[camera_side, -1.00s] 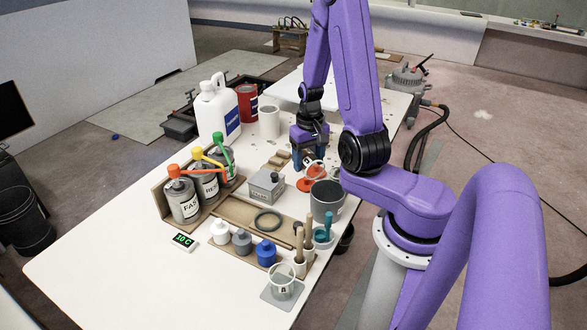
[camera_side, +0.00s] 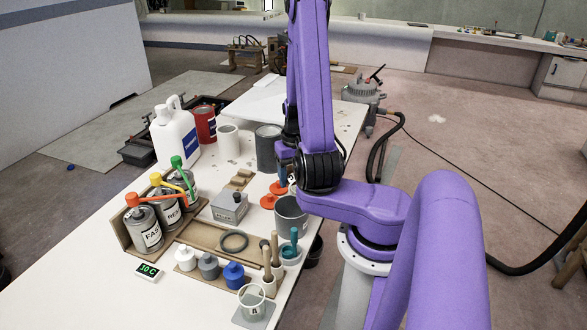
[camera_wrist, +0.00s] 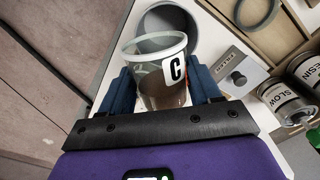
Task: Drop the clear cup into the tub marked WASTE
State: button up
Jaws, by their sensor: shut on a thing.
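My gripper (camera_wrist: 165,92) is shut on the clear cup (camera_wrist: 158,62), which has a white label with a black C. In the wrist view the cup sits between the blue fingers and overlaps the opening of a grey tub (camera_wrist: 183,22). In the side view my arm hides most of the gripper and cup, just behind and above the front grey tub (camera_side: 291,216). A second, darker grey tub (camera_side: 268,148) stands farther back. No WASTE lettering is readable on either tub.
Orange discs (camera_side: 268,201) lie left of the front tub. Pump-topped cans (camera_side: 145,228) and a white jug (camera_side: 175,135) are on the left.

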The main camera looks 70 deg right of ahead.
jog(key=shift+f, duration=1.45)
jog(key=o, duration=1.2)
jog(key=shift+o, duration=0.2)
jog(key=shift+r, duration=0.15)
notch_tip(320, 180, up, 17)
jog(key=shift+r, duration=0.1)
